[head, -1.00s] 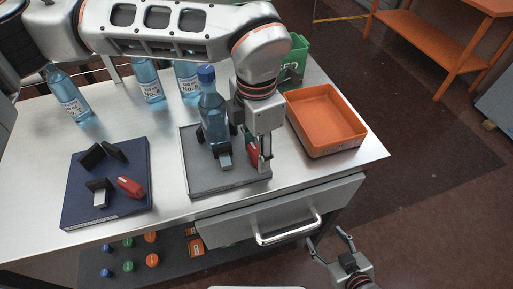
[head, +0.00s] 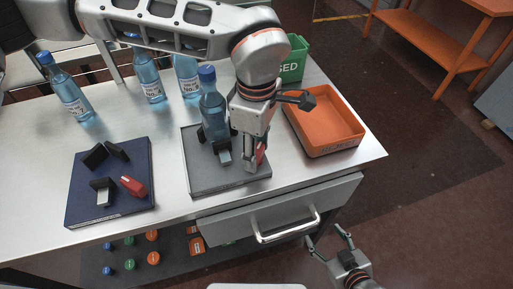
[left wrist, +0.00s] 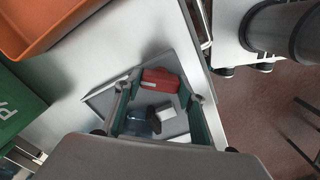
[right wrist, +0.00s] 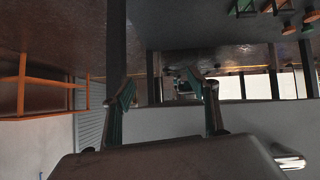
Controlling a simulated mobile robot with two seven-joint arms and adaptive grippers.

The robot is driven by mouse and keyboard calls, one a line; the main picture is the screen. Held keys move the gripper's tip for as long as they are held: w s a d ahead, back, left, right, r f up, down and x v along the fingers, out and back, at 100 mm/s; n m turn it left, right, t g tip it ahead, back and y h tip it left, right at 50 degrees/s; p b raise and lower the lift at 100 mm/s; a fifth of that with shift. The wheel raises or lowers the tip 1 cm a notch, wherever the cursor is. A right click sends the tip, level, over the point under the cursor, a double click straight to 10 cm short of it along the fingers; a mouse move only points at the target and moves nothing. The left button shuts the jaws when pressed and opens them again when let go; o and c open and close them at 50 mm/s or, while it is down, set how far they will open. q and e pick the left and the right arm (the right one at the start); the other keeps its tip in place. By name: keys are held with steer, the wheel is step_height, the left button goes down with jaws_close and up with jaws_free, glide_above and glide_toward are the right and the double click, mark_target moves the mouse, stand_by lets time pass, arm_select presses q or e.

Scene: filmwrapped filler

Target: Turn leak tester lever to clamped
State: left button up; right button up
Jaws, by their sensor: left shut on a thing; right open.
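A grey fixture (head: 200,178) lies on the steel table and holds an upright blue bottle (head: 213,108) between dark jaws. Its red lever (head: 262,151) is at the right side, partly hidden by my left gripper (head: 253,166). In the left wrist view the red lever (left wrist: 160,79) lies between the fingers of my left gripper (left wrist: 163,98), which is shut on it. A dark blue fixture (head: 80,204) on the left has a similar red lever (head: 133,186) and no bottle. My right gripper (head: 328,238) is open and empty beyond the table's front edge.
An orange tray (head: 318,150) and a green bin (head: 293,62) stand right of the grey fixture. Several blue bottles (head: 68,95) stand at the back. A drawer with a handle (head: 288,226) is below the front edge.

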mark_target(257, 151)
arm_select(q)
steer(key=shift+r+m, duration=0.1)
steer(key=shift+m, duration=0.6)
steer(key=o, duration=0.8)
steer(key=shift+o, duration=0.2)
step_height(257, 151, up, 12)
stand_by(0.4)
